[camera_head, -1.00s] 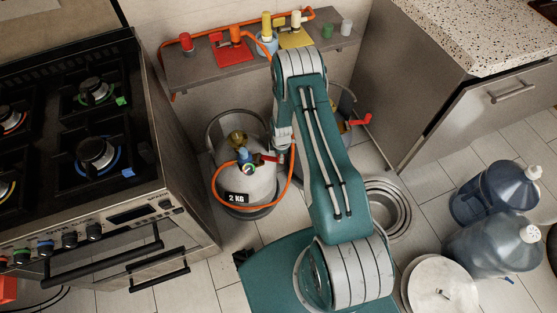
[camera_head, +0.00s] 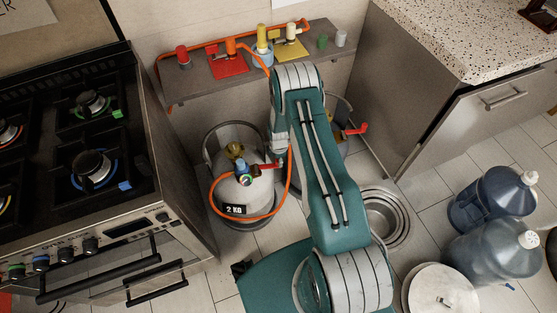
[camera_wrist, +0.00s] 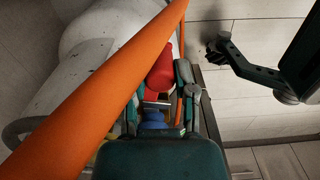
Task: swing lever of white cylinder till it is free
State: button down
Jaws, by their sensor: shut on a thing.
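The white cylinder (camera_head: 256,197), marked 2 KG, stands upright on the floor beside the stove. Its top carries a brass valve (camera_head: 235,151), a blue part (camera_head: 244,180) and a red lever (camera_head: 267,166) pointing right. My gripper (camera_head: 279,163) is at the lever's outer end, on the cylinder's right side. In the wrist view, my gripper is shut on the red lever (camera_wrist: 161,72). The orange hose (camera_wrist: 95,95) crosses in front of the camera and hides part of the cylinder's top and one finger.
The stove (camera_head: 100,190) is close on the left. Behind is a grey shelf (camera_head: 205,85) with colored valves and an orange pipe. A second cylinder with a red lever (camera_head: 356,129) is behind my arm. Metal bowls (camera_head: 400,218) and water jugs (camera_head: 490,250) stand at right.

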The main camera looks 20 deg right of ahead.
jog(key=shift+s+f, duration=0.1)
jog(key=shift+c, duration=2.1)
grip_release()
jog(key=shift+r, duration=0.55)
notch_tip(320, 180, up, 11)
